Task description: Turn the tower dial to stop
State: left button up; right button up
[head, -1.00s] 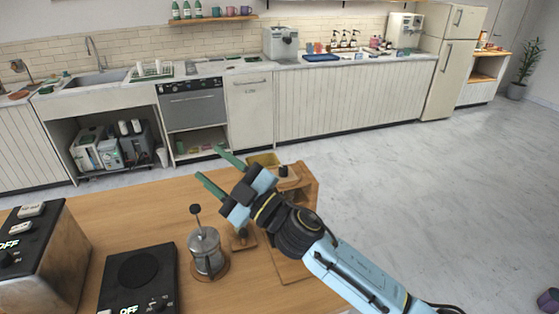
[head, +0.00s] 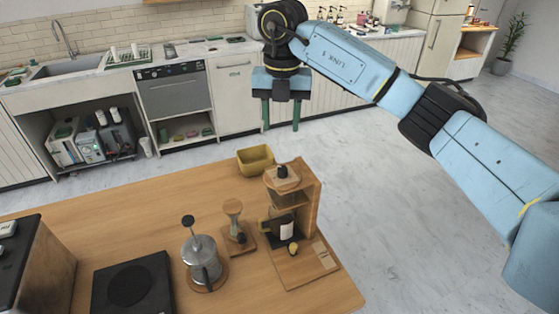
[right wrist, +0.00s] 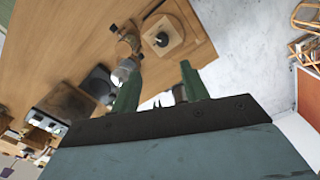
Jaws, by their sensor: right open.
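The wooden tower (head: 312,195) stands upright near the right end of the wooden table. It has shelves, a dark vessel with a pale label, and a black knob (head: 282,171) on top. A small yellowish knob (head: 293,248) shows low on its front; I cannot tell which one is the dial, nor read a setting. The tower top also shows from above in the right wrist view (right wrist: 173,48). My right gripper (head: 281,124) is open and empty, fingers pointing down, held in the air above and beyond the tower, apart from it. My left gripper is out of view.
A glass press (head: 203,262), a wooden stand with a small glass (head: 233,212) and a yellow bin (head: 256,160) are near the tower. A black hot plate (head: 133,285) lies left. The floor right of the table is clear.

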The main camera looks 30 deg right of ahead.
aim_at(282, 168)
jog(key=f+p, duration=0.2)
jog(key=f, duration=1.1)
jog(key=shift+d+p, duration=0.2)
jog(key=shift+p, duration=0.2)
jog(key=shift+s, duration=0.1)
grip_shut()
